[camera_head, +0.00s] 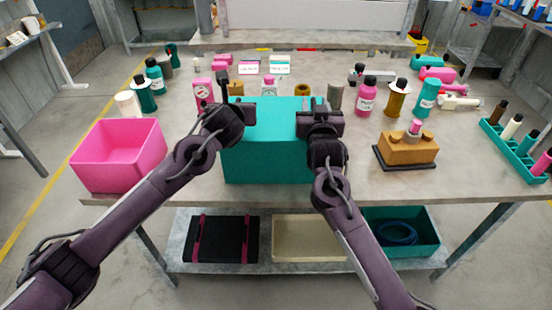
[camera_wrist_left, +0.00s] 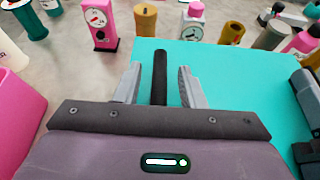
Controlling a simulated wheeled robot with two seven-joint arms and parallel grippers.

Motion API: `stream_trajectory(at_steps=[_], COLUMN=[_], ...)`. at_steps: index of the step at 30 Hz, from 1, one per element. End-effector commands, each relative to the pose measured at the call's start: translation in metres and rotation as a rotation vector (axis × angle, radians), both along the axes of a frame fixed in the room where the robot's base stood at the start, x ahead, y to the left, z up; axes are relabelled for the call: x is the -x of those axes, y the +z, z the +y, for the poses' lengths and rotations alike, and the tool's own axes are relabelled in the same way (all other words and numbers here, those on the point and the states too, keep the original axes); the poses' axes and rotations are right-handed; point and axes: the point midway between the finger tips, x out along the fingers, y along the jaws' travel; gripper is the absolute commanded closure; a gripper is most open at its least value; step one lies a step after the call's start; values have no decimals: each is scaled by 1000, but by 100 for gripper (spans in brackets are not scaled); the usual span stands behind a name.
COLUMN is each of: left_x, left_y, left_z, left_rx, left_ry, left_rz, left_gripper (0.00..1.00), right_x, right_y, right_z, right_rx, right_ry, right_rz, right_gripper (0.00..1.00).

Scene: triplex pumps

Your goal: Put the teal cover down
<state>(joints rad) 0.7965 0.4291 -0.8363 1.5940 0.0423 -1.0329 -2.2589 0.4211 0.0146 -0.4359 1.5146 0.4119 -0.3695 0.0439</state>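The teal cover (camera_head: 267,160) is a large box shape at the front middle of the table, between my two grippers. Its lower edge shows near the table's front edge; I cannot tell whether it rests on the top. Its flat top fills the right of the left wrist view (camera_wrist_left: 228,75). My left gripper (camera_head: 222,98) is at its left side. In the left wrist view its fingers (camera_wrist_left: 158,86) stand apart, with a dark upright bar (camera_wrist_left: 160,75) between them and gaps on both sides. My right gripper (camera_head: 319,106) is at the cover's right side; its fingers are hidden.
A pink bin (camera_head: 118,157) stands left of the cover. A tan block on a dark plate (camera_head: 407,150) and a green rack (camera_head: 512,152) are to the right. Several bottles and pump parts stand behind on the table (camera_head: 455,185). A shelf below holds trays.

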Motion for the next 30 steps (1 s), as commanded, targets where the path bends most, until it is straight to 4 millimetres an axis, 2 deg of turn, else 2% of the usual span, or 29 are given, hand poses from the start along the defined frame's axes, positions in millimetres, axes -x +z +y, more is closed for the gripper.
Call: stream_trajectory(at_steps=[12, 15, 23, 26, 30], left_x=[76, 89, 103, 103, 103], left_y=[31, 36, 42, 42, 42], left_z=[0, 0, 0, 0, 0], left_rx=[-2, -1, -1, -1, -1], left_ry=[-2, 0, 2, 2, 2], left_rz=[-1, 0, 1, 1, 0], left_gripper=[64, 64, 64, 64, 64], right_x=[0, 0, 6, 20, 49], right_y=[0, 0, 0, -1, -1], right_z=[0, 0, 0, 0, 0], right_rx=[0, 0, -1, 0, -1], right_ry=[0, 0, 0, 0, 1], right_rz=[0, 0, 0, 2, 1], right_gripper=[64, 64, 64, 64, 64])
